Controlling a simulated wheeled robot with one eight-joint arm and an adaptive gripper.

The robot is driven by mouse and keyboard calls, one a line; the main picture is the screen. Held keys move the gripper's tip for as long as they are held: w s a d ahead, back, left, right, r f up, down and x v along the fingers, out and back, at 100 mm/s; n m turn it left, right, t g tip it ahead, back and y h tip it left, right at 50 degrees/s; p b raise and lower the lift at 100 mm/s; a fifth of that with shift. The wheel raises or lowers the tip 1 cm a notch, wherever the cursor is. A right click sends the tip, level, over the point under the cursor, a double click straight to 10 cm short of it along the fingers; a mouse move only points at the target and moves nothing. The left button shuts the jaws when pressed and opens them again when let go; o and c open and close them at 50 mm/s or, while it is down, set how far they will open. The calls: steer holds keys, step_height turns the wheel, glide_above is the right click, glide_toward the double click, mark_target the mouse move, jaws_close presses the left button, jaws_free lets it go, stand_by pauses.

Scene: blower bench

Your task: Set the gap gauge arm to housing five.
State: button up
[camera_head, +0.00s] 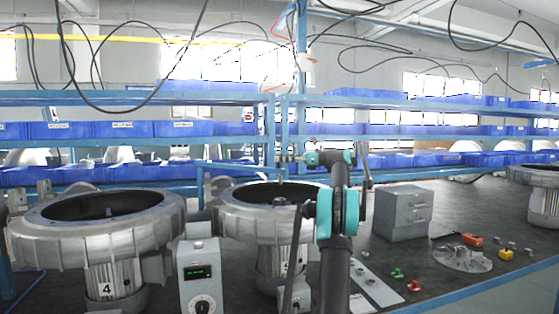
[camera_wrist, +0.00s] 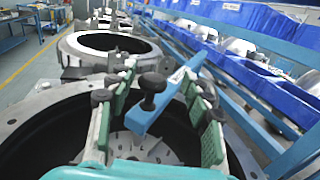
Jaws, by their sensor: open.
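The blue gauge arm (camera_wrist: 170,100) with a black knob (camera_wrist: 152,88) shows in the wrist view, its near end over a round housing opening. My gripper (camera_wrist: 160,70) is open, with its green fingers on either side of the bar and knob; I cannot tell whether they touch. In the head view my gripper (camera_head: 288,158) is above the middle housing (camera_head: 235,215), whose number is mostly hidden by my arm and looks like 5. Housing four (camera_head: 100,235) stands to its left. The gauge arm is hard to make out there.
A grey gauge box (camera_head: 197,270) with a green display and dial stands between the housings. Right of my arm are a grey drawer box (camera_head: 402,212), a finned disc (camera_head: 463,258) and small red and green parts. Racks with blue bins (camera_head: 180,129) line the back.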

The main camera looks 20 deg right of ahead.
steer(key=v, duration=1.1)
